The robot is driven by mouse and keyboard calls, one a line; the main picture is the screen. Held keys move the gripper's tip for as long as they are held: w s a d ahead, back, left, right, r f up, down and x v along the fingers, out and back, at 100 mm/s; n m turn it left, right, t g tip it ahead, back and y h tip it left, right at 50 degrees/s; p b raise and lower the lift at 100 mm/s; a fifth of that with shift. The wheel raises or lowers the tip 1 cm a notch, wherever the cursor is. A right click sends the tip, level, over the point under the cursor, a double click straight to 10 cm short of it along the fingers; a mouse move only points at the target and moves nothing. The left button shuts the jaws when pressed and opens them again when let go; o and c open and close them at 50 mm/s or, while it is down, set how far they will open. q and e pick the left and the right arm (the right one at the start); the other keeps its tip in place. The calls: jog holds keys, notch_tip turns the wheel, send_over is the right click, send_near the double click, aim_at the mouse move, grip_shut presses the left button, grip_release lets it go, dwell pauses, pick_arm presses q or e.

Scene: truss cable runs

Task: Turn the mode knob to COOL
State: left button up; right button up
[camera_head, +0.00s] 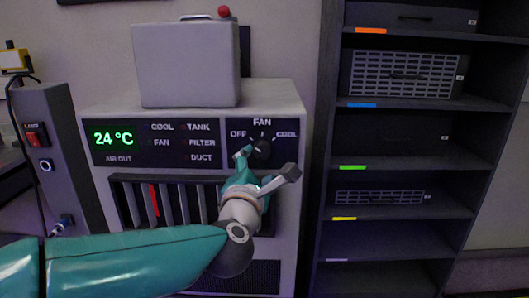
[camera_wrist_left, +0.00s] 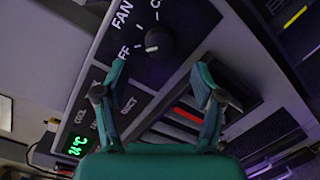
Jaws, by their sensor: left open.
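The mode knob (camera_head: 262,150) is a dark round knob on the front panel of the grey air unit (camera_head: 290,97). In the left wrist view the knob (camera_wrist_left: 159,42) shows beyond the fingertips, clear of both. My left gripper (camera_head: 246,158) is in front of the panel, just below and left of the knob in the head view. In the wrist view the left gripper (camera_wrist_left: 160,72) is open, with nothing between its fingers. My right gripper is not in view.
A green display (camera_head: 113,139) reads 24 °C beside indicator labels. A louvred vent (camera_head: 165,203) lies below. A grey box (camera_head: 186,65) stands on top of the unit. A dark shelf rack (camera_head: 410,160) stands right, and a LAMP switch panel (camera_head: 50,140) left.

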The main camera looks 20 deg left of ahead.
aim_at(263, 152)
pick_arm(q)
jog(key=w, duration=0.2)
jog(key=w+a, duration=0.1)
jog(key=w, duration=0.2)
jog(key=w+p, duration=0.1)
jog(key=w, duration=0.2)
jog(key=shift+a, duration=0.15)
jog(key=shift+s, duration=0.1)
jog(key=c, duration=1.1)
jog(key=shift+c, duration=0.2)
